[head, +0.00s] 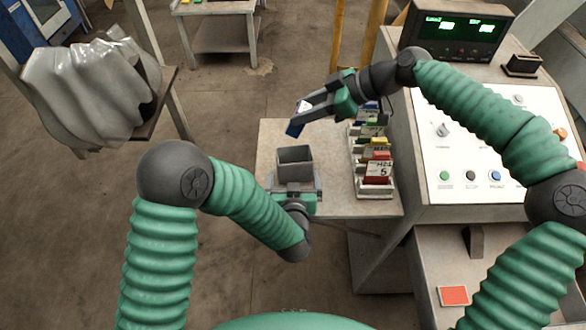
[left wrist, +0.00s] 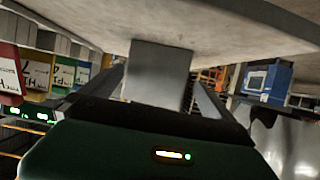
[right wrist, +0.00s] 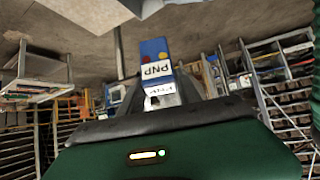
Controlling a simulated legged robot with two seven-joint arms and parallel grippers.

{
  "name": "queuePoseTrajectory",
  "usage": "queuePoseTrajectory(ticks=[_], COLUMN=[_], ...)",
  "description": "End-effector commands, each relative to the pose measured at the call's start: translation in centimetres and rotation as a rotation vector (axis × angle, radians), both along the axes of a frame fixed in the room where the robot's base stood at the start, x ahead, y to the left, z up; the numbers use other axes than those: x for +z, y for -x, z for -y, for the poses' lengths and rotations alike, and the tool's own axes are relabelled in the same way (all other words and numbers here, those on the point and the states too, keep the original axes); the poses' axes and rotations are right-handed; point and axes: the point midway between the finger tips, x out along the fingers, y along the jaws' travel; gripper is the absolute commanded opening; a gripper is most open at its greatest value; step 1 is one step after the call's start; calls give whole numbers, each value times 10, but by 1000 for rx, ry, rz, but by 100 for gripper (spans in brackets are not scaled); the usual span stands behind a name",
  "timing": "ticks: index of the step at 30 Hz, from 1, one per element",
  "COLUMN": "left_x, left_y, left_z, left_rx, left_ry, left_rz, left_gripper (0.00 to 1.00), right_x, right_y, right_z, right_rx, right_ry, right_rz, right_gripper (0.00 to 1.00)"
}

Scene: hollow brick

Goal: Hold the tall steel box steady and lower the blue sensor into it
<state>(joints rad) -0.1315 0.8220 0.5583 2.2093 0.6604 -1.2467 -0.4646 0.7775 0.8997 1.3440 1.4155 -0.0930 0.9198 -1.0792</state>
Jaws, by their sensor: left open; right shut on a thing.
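The tall steel box (head: 295,160) stands upright and open-topped on the small table. My left gripper (head: 295,187) is open, with one finger on each side of the box's lower part. In the left wrist view the box (left wrist: 160,70) sits between the spread fingers; whether they touch it is unclear. My right gripper (head: 299,117) is shut on the blue sensor (head: 294,129), holding it tilted above and slightly beyond the box. In the right wrist view the sensor (right wrist: 153,50) shows a blue face and a white "PNP" label. The inside bottom of the box is hidden.
A rack of coloured, labelled cards (head: 372,160) stands on the table right of the box. A control console (head: 480,140) rises further right. The small table (head: 335,204) has a bare strip between box and rack.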

Motion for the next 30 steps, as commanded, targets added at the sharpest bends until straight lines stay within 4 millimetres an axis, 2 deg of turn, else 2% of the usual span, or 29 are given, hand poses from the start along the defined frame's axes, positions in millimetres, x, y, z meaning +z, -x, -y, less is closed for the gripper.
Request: queuePoseTrajectory(ticks=[3, 10, 15, 21, 30], left_x=[-12, -27, -31, -31, -30], left_y=[-27, -64, -74, -74, -74], left_z=[-2, -2, -3, -1, -1], left_rx=[4, 0, 0, -1, -2], left_ry=[0, 1, 0, -2, -1], left_rz=[-1, 1, 0, 1, 1], left_gripper=[100, 100, 100, 100, 62], right_x=[0, 1, 1, 1, 1], right_y=[0, 2, 2, 1, 1], right_z=[0, -1, -2, 0, 0], right_rx=[-1, 0, 0, 0, 0], right_ry=[-1, 1, 2, -1, -1], right_rz=[1, 3, 2, 2, 2], right_gripper=[0, 0, 0, 0, 0])
